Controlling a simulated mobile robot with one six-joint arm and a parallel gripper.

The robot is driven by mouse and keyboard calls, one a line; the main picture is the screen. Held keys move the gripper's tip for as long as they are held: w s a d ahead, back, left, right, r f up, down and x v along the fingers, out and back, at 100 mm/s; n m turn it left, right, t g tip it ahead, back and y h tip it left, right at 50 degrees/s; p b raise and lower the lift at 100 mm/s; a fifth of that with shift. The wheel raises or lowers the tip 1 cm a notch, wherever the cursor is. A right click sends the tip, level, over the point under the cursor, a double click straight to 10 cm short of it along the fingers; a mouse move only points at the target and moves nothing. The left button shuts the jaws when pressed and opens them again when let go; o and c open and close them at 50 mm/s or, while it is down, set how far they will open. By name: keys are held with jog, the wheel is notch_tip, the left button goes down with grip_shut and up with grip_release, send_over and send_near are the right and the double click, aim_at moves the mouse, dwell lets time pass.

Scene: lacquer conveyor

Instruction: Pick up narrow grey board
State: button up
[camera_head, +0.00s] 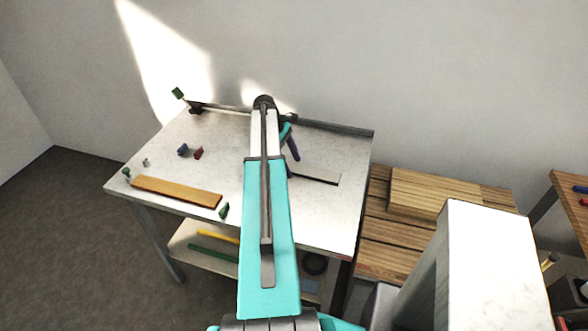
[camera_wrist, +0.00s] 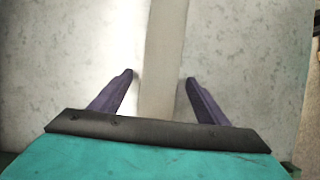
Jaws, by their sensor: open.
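The narrow grey board (camera_head: 318,176) lies flat on the white-grey table (camera_head: 220,143), to the right of my arm in the head view. In the wrist view the board (camera_wrist: 163,60) runs from the top edge down between my fingers. My gripper (camera_wrist: 158,76) is open, with one dark purple finger on each side of the board and a gap on both sides. Neither finger looks to touch the board. In the head view my gripper (camera_head: 291,144) is partly hidden by my arm, and the board's left end is hidden too.
An orange-brown board (camera_head: 176,191) lies at the table's front left. Small blue (camera_head: 183,150), red (camera_head: 198,153) and green (camera_head: 224,210) pieces lie nearby. A low rail (camera_head: 335,129) runs along the back edge. Stacked wooden planks (camera_head: 440,195) stand to the right of the table.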

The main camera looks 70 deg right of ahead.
aim_at(292, 167)
jog(key=c, duration=1.3)
jog(key=shift+r, duration=0.1)
jog(key=shift+r+b, duration=0.9)
jog(key=shift+r, duration=0.55)
jog(key=shift+s+a+r, duration=0.15)
jog(key=shift+s+a, duration=0.05)
jog(key=shift+s, duration=0.05)
jog(key=s+a+b, duration=0.1)
jog(key=s+a, duration=0.2)
jog(key=a, duration=0.1)
jog(key=s+a+r+b, duration=0.1)
jog(key=s+a+b, duration=0.1)
jog(key=s+a, duration=0.1)
jog(key=s+a+b, duration=0.1)
jog(key=s+a, duration=0.2)
jog(key=a, duration=0.2)
jog(key=shift+s+r, duration=0.3)
jog(key=shift+s, duration=0.05)
